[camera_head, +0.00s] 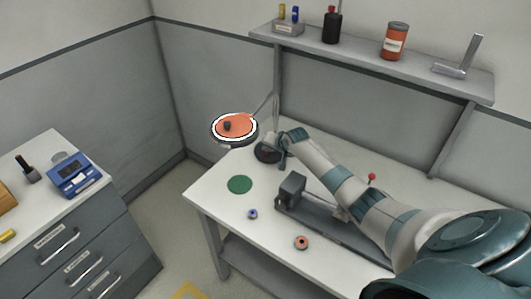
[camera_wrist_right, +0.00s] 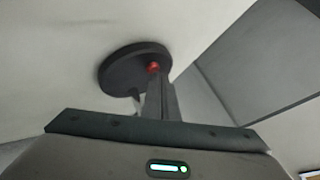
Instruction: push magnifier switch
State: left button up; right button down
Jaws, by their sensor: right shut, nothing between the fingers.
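The magnifier (camera_head: 234,118) shows in the head view at the table's far left corner, with a bright white ring around an orange-looking lens. Its round dark base (camera_head: 264,155) sits on the table, partly hidden by my right gripper (camera_head: 282,163). In the right wrist view the base (camera_wrist_right: 120,72) carries a small red switch (camera_wrist_right: 153,67). My right gripper (camera_wrist_right: 156,78) is shut and empty, with its fingertips at the red switch in that view. I cannot tell whether they touch it. My left gripper is not in view.
On the white table (camera_head: 217,192) are a green disc (camera_head: 239,184), a grey vise-like device (camera_head: 291,188), a small blue part (camera_head: 252,214) and an orange ring (camera_head: 301,242). A shelf (camera_head: 365,63) with bottles and a can is behind. A drawer cabinet (camera_head: 75,240) stands left.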

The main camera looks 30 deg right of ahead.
jog(key=shift+f, duration=0.35)
dwell(0.3)
jog(key=shift+r, duration=0.1)
jog(key=shift+r+p, duration=0.4)
jog(key=shift+p, duration=0.15)
notch_tip(320, 180, up, 6)
jog(key=p, duration=0.6)
dwell(0.3)
jog(key=shift+a, duration=0.1)
dwell(0.4)
